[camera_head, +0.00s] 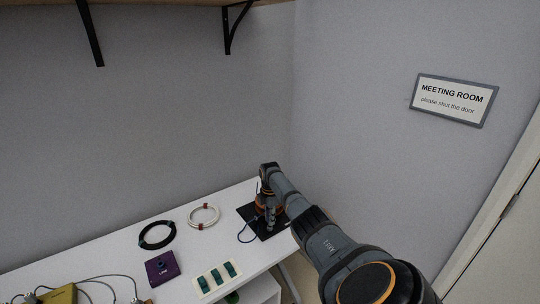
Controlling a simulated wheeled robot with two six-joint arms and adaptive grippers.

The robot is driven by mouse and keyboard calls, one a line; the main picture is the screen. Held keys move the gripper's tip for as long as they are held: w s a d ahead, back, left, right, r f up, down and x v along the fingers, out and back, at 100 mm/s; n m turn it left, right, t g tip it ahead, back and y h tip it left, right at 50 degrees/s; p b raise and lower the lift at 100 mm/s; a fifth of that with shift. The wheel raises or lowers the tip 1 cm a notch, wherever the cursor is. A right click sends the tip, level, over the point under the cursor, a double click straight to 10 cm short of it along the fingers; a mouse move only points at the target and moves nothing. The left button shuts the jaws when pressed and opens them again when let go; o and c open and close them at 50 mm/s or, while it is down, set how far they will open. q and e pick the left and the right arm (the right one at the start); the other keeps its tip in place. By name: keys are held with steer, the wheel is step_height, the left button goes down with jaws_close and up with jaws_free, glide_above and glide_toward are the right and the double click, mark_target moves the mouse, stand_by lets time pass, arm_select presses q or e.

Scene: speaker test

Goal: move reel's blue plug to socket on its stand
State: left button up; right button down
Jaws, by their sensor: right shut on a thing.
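My right arm reaches in from the lower right, and my right gripper (269,219) points down over a black base plate (275,229) at the table's right end. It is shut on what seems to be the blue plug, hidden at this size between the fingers. A blue cable (245,236) loops out to the left of the gripper, over the plate's edge. The socket cannot be made out. My left gripper is not in view.
On the white table (205,245) lie a black cable coil (146,243), a white coil (191,222), a purple box (161,268) and a pale block with green switches (203,284). An olive box with cables (60,294) is at lower left. A shelf hangs above.

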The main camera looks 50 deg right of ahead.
stand_by(0.3)
steer(key=shift+f+b, duration=0.7)
steer(key=shift+f, duration=0.2)
stand_by(0.4)
steer(key=c, duration=1.2)
jaws_free()
steer(key=shift+r, duration=0.15)
step_height(320, 180, up, 7)
steer(key=p, duration=0.7)
steer(key=shift+r, duration=0.2)
